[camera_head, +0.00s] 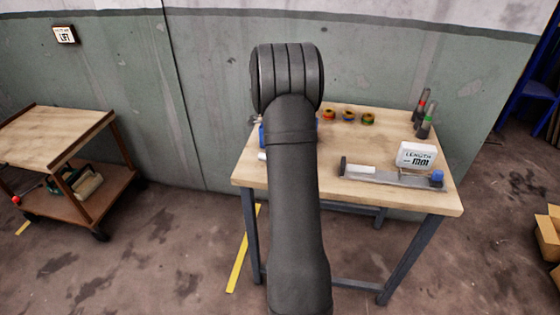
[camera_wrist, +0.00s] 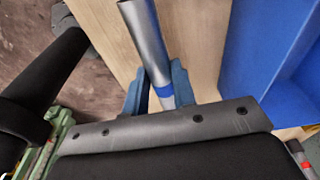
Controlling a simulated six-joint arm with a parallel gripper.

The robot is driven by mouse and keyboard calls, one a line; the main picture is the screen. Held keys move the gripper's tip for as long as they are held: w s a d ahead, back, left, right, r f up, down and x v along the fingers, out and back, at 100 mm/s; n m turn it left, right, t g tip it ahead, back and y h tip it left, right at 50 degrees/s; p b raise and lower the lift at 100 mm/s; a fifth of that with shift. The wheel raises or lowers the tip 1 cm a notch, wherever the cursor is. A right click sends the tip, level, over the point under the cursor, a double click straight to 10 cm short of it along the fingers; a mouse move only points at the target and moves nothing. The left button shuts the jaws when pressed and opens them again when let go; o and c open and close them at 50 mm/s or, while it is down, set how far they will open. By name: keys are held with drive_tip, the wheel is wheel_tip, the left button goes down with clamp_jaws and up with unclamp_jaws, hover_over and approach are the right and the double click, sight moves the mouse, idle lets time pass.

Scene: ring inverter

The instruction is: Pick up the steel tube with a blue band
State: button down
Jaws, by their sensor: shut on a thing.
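The steel tube (camera_wrist: 145,38) is a bare grey cylinder with a blue band (camera_wrist: 165,91) near its lower visible end. In the wrist view it runs from the top edge down between the blue fingers of my gripper (camera_wrist: 158,76). The fingers are shut on it, one on each side, close to the band. The tube's near end is hidden behind the gripper body. I cannot tell whether the tube touches the wooden bench (camera_wrist: 200,40). In the head view my arm hides the gripper and most of the tube; the white piece beside my arm is unclear.
A blue bin (camera_wrist: 265,55) stands close right of the gripper. On the bench (camera_head: 400,200) are a metal fixture (camera_head: 395,178), a white length display (camera_head: 416,155), several coloured rings (camera_head: 348,116) and dark bottles (camera_head: 425,122). A wooden cart (camera_head: 60,140) stands left.

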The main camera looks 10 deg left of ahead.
drive_tip(key=s+d+r, duration=0.3)
drive_tip(key=d+r, duration=0.5)
drive_tip(key=d, duration=0.3)
drive_tip(key=w+d+t, duration=0.2)
drive_tip(key=d, duration=0.8)
drive_tip(key=w+d+t, duration=0.2)
drive_tip(key=d, duration=0.7)
drive_tip(key=shift+d+f+t, duration=0.35)
drive_tip(key=shift+t, duration=0.05)
drive_tip(key=shift+w, duration=0.1)
